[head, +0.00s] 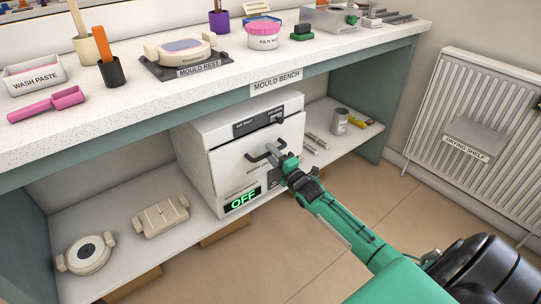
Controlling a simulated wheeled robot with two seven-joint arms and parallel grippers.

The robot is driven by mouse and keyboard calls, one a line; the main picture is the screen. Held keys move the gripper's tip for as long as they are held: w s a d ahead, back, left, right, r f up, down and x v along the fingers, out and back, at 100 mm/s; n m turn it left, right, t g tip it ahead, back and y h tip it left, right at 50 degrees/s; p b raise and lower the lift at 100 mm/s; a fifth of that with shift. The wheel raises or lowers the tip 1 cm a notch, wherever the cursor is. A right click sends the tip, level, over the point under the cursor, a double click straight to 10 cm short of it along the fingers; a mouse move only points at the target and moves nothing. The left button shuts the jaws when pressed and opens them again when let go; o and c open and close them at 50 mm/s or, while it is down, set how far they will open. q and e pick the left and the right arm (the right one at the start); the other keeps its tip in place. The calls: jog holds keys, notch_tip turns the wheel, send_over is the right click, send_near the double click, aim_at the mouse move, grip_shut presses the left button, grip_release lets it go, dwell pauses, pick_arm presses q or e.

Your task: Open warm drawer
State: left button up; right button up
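The warm drawer is in a white box-shaped unit (190,160) on the lower shelf under the mould bench. Its front panel (232,165) has a dark bar handle (258,157) and a green lit "OFF" display (243,200) below. The front looks shut or nearly so; a small gap cannot be ruled out. My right gripper (283,158) is at the handle's right end, its arm reaching in from the lower right. The fingers overlap the handle, and whether they are closed on it cannot be made out. My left gripper is not in view.
The mould bench top (130,130) overhangs the unit. Moulds (160,216) lie left of it on the shelf; a tin (340,121) and several small items stand right. A radiator (490,100) with a drying shelf (475,138) is at right. The floor (290,240) in front is clear.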

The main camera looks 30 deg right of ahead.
jog(key=shift+w+r, duration=0.1)
jog(key=shift+w, duration=0.3)
grip_shut()
jog(key=shift+s, duration=0.1)
